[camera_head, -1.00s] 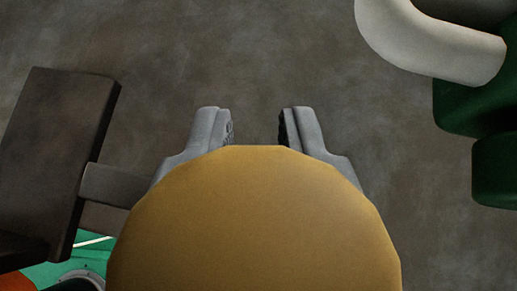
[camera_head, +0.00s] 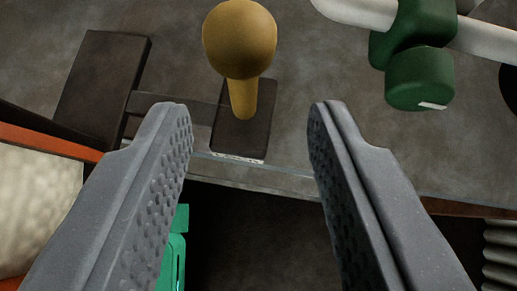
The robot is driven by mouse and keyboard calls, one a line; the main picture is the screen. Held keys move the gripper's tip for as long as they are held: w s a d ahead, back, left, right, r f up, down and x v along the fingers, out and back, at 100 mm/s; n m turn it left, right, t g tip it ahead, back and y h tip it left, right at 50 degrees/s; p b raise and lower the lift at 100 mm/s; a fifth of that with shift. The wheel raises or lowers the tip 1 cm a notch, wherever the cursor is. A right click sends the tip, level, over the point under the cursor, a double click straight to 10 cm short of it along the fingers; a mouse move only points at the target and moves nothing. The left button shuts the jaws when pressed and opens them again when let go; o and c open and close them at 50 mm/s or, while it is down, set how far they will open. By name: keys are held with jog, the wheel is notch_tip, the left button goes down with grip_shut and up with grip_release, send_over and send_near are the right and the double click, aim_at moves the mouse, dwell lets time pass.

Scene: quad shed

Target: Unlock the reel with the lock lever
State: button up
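A yellow round knob (camera_head: 240,38) on a short yellow stem stands on a dark rectangular plate (camera_head: 243,140) at the top middle of the camera view. It looks like the lock lever. My gripper (camera_head: 248,110) is open and empty. Its two grey fingers reach up from the bottom, one on each side of the view. The stem and plate appear in the gap between the fingertips, with no contact visible. I cannot tell how far away they are. No reel can be made out with certainty.
A dark block (camera_head: 100,85) with a bar lies left of the plate. A green fitting (camera_head: 420,75) on a white tube is at the top right. A cream rough surface (camera_head: 35,205) with an orange edge is at the left. Green parts (camera_head: 175,255) show low between the fingers.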

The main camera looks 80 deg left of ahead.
jog(key=p+v, duration=0.1)
jog(key=v, duration=0.4)
jog(key=shift+d+r, duration=0.2)
jog(key=shift+d, duration=0.15)
